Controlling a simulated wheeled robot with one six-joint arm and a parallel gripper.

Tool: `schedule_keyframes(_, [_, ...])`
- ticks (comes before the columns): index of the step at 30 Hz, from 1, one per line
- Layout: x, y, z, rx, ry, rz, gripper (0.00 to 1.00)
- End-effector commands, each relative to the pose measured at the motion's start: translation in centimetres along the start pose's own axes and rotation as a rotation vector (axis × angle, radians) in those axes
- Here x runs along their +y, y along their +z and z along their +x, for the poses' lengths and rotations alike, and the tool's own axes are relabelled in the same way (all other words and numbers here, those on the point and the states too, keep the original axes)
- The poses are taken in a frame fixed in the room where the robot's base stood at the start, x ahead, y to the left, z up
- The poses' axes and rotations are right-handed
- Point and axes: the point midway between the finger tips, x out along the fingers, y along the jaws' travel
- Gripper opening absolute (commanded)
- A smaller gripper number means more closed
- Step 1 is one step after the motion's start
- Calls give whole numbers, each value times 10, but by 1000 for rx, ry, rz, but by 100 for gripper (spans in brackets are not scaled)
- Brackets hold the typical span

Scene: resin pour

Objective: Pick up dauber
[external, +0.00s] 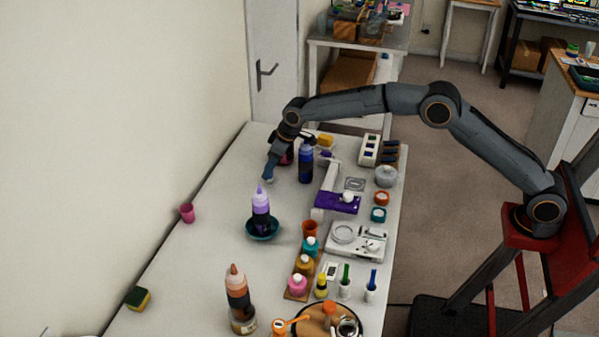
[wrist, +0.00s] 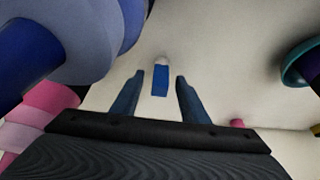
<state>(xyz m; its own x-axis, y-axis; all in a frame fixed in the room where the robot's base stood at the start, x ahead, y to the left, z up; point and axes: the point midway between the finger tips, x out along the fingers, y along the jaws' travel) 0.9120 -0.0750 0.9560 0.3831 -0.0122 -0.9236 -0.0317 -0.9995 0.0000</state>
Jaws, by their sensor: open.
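A small blue dauber with a pale tip (wrist: 160,80) shows in the wrist view against the white table, between the two fingers of my gripper (wrist: 158,85) as seen from the wrist. The fingers are open and spread to either side of it, with gaps on both sides. I cannot tell how far it is beyond the fingertips. In the external view my gripper (external: 269,173) points down over the far left part of the table, left of the dark blue bottle (external: 306,164). The dauber cannot be made out clearly there.
A large blue bottle (wrist: 85,40) and a pink one (wrist: 45,105) crowd the left of the wrist view. A purple bottle (external: 261,203) stands in a teal bowl (external: 263,234). A pink cup (external: 187,213) is near the wall. The table's front left is mostly clear.

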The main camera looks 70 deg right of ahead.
Motion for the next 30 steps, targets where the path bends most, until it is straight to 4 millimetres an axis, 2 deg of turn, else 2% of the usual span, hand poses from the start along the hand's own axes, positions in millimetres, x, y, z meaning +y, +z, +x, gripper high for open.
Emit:
schedule_keyframes(3, [0, 0, 9, -1, 0, 0, 41])
schedule_keyframes(11, [0, 0, 11, 0, 0, 0, 41])
schedule_keyframes(18, [0, 0, 11, -1, 0, 0, 2])
schedule_keyframes(19, [0, 0, 11, -1, 0, 0, 0])
schedule_keyframes(30, [0, 0, 10, -1, 0, 0, 0])
